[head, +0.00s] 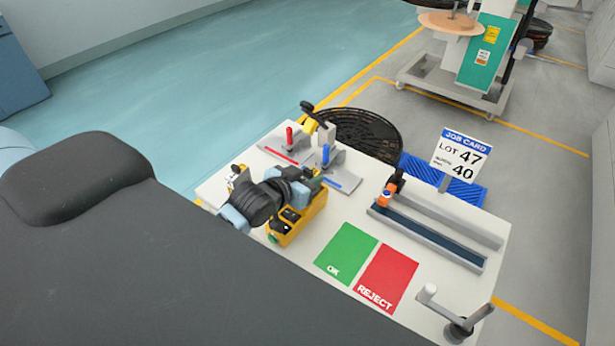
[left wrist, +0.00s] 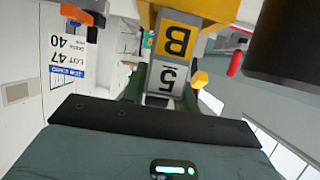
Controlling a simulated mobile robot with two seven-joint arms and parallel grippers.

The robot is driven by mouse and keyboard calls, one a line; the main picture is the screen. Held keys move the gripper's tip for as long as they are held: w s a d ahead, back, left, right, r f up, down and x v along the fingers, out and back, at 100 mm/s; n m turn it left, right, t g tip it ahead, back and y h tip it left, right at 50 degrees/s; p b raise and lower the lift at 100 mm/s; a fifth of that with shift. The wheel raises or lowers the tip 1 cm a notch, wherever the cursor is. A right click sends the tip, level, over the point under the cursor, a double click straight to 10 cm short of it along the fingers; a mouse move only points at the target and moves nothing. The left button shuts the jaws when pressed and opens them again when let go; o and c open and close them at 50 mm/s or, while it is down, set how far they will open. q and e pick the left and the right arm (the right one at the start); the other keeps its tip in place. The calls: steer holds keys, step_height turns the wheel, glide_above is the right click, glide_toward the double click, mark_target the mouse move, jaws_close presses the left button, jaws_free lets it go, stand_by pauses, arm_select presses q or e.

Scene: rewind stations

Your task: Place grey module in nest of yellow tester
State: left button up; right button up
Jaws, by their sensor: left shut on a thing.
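The yellow tester (head: 297,222) stands on the left part of the white table, with dark openings on its face. My left gripper (head: 310,182) reaches in from the left, low over the tester's back edge. The yellow body of the tester (left wrist: 200,8) shows just past the module's far end. I cannot tell whether the module touches the tester or its nest. In the head view the gripper hides most of the module. My right gripper is not in view.
Red-lever (head: 290,140) and blue-lever (head: 326,155) stations stand behind the gripper. Green OK (head: 347,250) and red REJECT (head: 387,277) mats lie to the right. A rail (head: 430,236), a job card (head: 461,155) and a crank (head: 459,330) stand farther right.

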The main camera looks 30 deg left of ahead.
arm_select(q)
steer(key=shift+f, duration=0.15)
steer(key=o, duration=1.1)
steer(key=shift+r, duration=0.25)
steer(key=shift+s, duration=0.4)
steer(key=v, duration=1.1)
steer(key=shift+a+r+b, duration=0.1)
steer(key=shift+r+b, duration=0.05)
steer(key=shift+b, duration=0.15)
